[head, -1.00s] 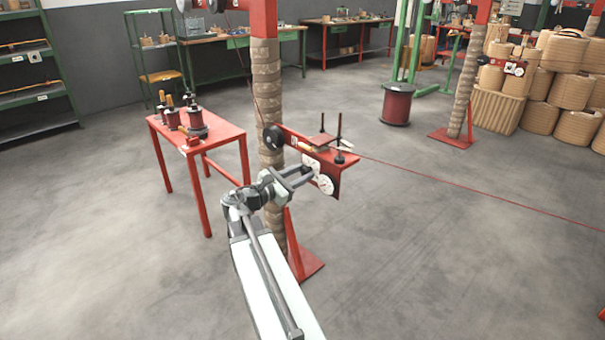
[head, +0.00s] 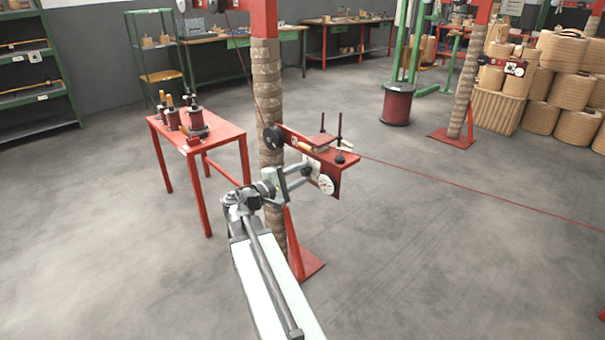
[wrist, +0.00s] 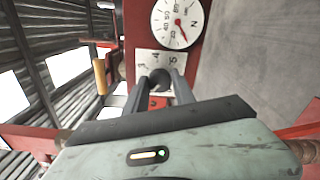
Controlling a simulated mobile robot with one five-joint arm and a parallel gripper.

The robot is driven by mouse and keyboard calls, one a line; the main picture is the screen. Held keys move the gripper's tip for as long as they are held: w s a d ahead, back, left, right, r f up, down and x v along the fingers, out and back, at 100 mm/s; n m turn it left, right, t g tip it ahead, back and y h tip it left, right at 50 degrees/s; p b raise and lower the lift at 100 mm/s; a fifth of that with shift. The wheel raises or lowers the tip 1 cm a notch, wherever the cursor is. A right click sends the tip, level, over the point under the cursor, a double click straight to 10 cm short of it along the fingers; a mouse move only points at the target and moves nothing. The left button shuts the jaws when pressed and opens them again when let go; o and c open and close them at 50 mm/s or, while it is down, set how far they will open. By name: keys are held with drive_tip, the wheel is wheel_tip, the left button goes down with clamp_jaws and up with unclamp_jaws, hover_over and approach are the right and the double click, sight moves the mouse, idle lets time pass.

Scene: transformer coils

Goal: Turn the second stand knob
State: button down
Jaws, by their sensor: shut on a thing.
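A red stand bracket (head: 345,178) is fixed to a post in the middle of the head view. It carries a white round gauge (head: 326,184), which shows in the wrist view (wrist: 177,22) with a red needle and an N. Beside the gauge is a numbered scale plate (wrist: 148,58) with a dark round knob (wrist: 160,76) in front of it. My gripper (wrist: 161,82) is shut on this knob, one finger on each side. In the head view my gripper (head: 306,174) is at the bracket's face and hides most of the knob and plate.
The wrapped post (head: 268,100) stands just behind my gripper. A red table (head: 222,132) with small coils stands to the left. A thin red wire (head: 450,183) runs from the bracket to the right.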

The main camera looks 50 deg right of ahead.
drive_tip(key=m, duration=0.6)
drive_tip(key=shift+s+f+m, duration=0.1)
drive_tip(key=shift+s+m, duration=0.05)
drive_tip(key=shift+m, duration=0.15)
drive_tip(key=m, duration=1.2)
drive_tip(key=shift+m, duration=3.5)
drive_tip(key=c, duration=1.1)
unclamp_jaws()
